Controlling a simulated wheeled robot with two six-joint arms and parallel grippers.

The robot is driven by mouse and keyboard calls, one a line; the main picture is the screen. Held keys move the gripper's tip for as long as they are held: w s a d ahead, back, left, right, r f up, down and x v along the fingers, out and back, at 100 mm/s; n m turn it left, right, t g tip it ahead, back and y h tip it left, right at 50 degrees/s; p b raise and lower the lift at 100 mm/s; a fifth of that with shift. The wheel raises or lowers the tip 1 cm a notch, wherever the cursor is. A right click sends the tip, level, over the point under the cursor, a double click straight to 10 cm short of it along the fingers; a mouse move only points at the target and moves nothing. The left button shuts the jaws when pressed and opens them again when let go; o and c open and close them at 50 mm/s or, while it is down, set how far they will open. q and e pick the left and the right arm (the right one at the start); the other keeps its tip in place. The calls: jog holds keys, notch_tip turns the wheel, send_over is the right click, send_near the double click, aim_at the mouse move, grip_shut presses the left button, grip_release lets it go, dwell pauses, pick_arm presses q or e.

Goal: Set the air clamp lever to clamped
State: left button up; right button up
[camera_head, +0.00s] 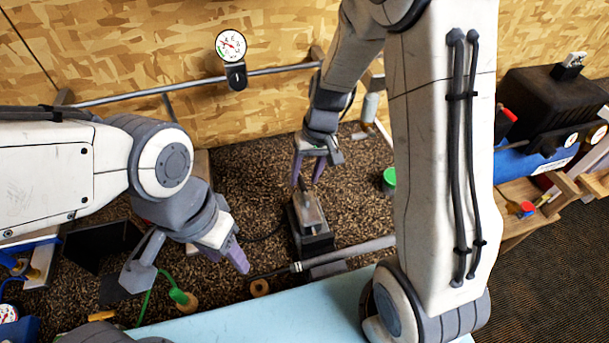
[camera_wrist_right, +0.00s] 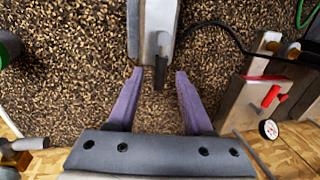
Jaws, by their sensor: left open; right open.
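A clamp-like metal block on a dark base (camera_head: 312,240) stands on the speckled bench, with a dark lever-like bar (camera_wrist_right: 160,72) at its end. My right gripper (camera_head: 309,178) is open above the block's far end. In the right wrist view its purple fingers (camera_wrist_right: 155,86) stand apart, with the bar's tip between them in the picture; I see no contact. A red handle (camera_wrist_right: 271,96) sits on a pale upright block at the right of that view. The pictures do not settle which is the air clamp lever. My left gripper (camera_head: 238,258) is open and empty, left of the clamp.
A metal shaft (camera_head: 350,251) lies across the clamp's near side. A round gauge (camera_head: 231,44) hangs at the back rail. A green-topped container (camera_head: 389,178) stands right of the clamp. A light blue surface (camera_head: 260,312) fills the front. A black compressor (camera_head: 548,100) is at right.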

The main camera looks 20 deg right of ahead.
jog(key=shift+a+f, duration=0.1)
jog(key=shift+f, duration=0.5)
grip_shut()
dwell(1.1)
